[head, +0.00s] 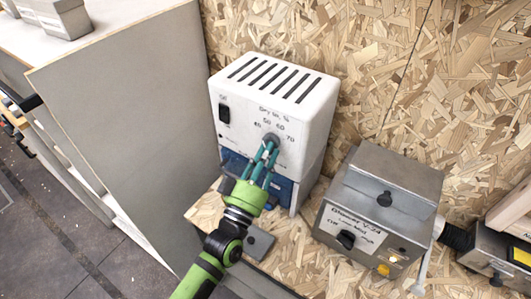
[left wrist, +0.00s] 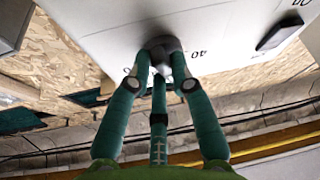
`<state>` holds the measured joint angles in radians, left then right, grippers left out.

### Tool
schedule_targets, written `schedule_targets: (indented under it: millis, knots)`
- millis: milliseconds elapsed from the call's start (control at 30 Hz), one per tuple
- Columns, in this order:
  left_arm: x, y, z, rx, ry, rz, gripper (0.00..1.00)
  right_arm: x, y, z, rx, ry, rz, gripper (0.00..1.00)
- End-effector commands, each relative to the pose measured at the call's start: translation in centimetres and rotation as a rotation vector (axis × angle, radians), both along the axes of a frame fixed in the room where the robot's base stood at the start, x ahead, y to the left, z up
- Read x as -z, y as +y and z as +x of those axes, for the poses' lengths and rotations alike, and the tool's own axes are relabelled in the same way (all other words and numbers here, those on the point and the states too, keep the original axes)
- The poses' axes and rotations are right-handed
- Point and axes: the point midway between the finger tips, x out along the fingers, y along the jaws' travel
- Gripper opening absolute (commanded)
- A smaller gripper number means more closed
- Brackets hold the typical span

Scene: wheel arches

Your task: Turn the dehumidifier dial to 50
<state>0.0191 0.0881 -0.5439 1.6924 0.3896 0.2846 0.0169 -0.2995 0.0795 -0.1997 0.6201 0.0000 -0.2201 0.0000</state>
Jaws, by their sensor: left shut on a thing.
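The dehumidifier (head: 303,119) is a white box with dark top vents, standing against the chipboard wall. Its grey dial (head: 271,139) sits on the front face under "Dry to, %", with marks 40, 50, 60 and 70 around it. My left gripper (head: 267,153) reaches up from below, its teal fingers closed on the dial. In the left wrist view the gripper (left wrist: 160,74) has its fingertips around the dial (left wrist: 163,44), seen upside down with the 40 mark beside it. The fingers cover part of the dial, so I cannot tell where it points. My right gripper is not in view.
A black switch (head: 224,113) sits at the left of the dehumidifier's front. A blue container (head: 234,163) is below it. A grey box with a black knob (head: 380,205) stands to the right. A tall grey cabinet side (head: 120,110) is close on the left.

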Motion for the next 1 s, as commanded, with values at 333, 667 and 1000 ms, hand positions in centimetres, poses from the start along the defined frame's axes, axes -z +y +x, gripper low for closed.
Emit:
schedule_targets:
  millis: [333, 667, 1000]
  knots:
    - [-1.24, 0.24, 0.21, -0.008, -0.006, -0.041, 0.00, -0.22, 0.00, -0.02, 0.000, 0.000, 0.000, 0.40]
    - [-1.22, 0.22, 0.19, -0.007, -0.007, -0.040, 0.46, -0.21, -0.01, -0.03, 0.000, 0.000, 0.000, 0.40]
    - [-0.57, 0.22, -0.16, -0.004, 0.004, -0.034, 0.46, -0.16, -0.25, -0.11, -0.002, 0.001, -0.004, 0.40]
